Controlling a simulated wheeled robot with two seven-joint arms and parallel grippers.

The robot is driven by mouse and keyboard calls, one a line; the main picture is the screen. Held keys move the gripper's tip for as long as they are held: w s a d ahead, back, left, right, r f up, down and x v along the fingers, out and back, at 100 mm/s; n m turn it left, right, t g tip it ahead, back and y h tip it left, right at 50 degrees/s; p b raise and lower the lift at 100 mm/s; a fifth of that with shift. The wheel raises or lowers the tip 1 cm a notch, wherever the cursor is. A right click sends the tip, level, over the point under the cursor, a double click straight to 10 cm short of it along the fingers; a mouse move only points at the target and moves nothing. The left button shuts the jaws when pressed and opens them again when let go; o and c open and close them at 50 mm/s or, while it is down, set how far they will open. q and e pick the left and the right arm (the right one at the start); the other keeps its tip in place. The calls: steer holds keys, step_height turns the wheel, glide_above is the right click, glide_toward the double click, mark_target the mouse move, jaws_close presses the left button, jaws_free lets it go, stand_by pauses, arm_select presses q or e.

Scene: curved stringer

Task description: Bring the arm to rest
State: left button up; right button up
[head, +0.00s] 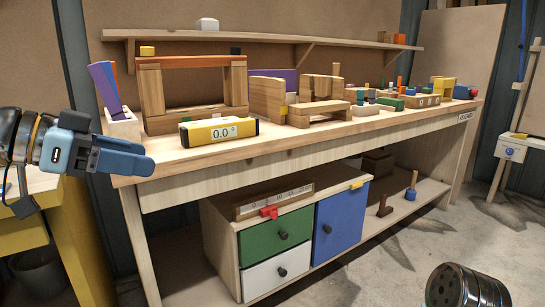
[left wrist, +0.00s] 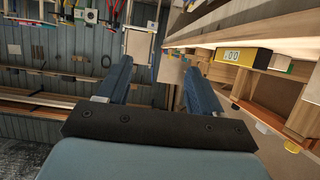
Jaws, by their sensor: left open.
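My left gripper (head: 150,165) is at the left of the head view, in front of the left end of the workbench and apart from it. In the left wrist view its two blue fingers (left wrist: 160,85) stand apart with nothing between them. A dark round end of my own body (head: 462,287) shows at the bottom right of the head view; I see no right gripper fingers there. The wooden workbench (head: 300,157) carries a yellow level (head: 218,132) reading 0.0 near its front edge.
Wooden blocks and frames (head: 195,90) crowd the bench top. Below stands a cabinet with a green drawer (head: 276,238), white drawer (head: 275,275) and blue door (head: 342,222). A yellow-sided table (head: 62,230) is at the left.

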arm_select(q)
steer(key=w+d+f+n+y+p, duration=0.1)
steer(key=w+d+f+n+y, duration=0.1)
steer(key=w+d+f, duration=0.4)
steer(key=w+d+f+n+y+p, duration=0.1)
steer(key=w+d+f+n+y, duration=0.25)
steer(key=f, duration=0.55)
steer(key=w+f+g+y, duration=0.1)
steer(key=w+f, duration=0.1)
steer(key=f, duration=0.7)
steer(key=w+f+g+y, duration=0.1)
steer(key=w+f, duration=0.1)
steer(key=f, duration=0.8)
steer(key=s+a+f+n+g+p, duration=0.15)
steer(key=s+f, duration=0.25)
steer(key=f, duration=0.4)
steer(key=s+f+n+g, duration=0.15)
steer(key=s+f, duration=0.25)
steer(key=f, duration=0.5)
steer(key=s+f+n+p, duration=0.15)
steer(key=s+f, duration=0.25)
steer(key=f, duration=0.4)
steer(key=s+d+f+n+g, duration=0.1)
steer(key=s+f+n, duration=0.1)
steer(key=s+f, duration=0.4)
steer(key=s, duration=0.3)
steer(key=shift+s+g, duration=0.3)
steer(key=shift+s, duration=0.05)
